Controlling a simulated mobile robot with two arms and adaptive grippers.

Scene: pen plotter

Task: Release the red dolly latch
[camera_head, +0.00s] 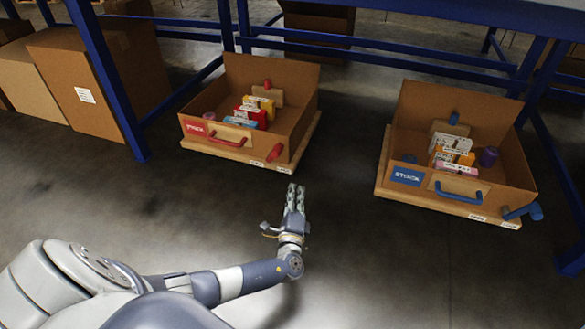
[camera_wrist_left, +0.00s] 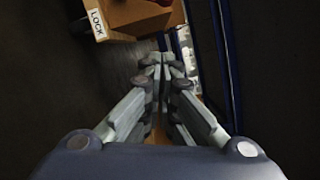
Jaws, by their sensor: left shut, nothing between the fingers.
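The red dolly latch (camera_head: 274,152) is a short red lever at the front right corner of the left wooden dolly (camera_head: 215,154). The dolly carries an open cardboard box with a red label and red handle. My left gripper (camera_head: 296,188) is shut and empty, in front of and slightly right of the latch, apart from it. In the left wrist view the shut fingers (camera_wrist_left: 163,62) point up the picture. A white LOCK label (camera_wrist_left: 97,25) on the dolly edge is at upper left there, with a bit of red at the top edge. My right gripper is not seen.
A second dolly (camera_head: 425,203) on the right carries a box with a blue label, blue handle (camera_head: 458,193) and blue latch (camera_head: 522,212). Blue rack posts (camera_head: 108,80) stand around. Brown cartons (camera_head: 95,85) are at left. The floor between the dollies is clear.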

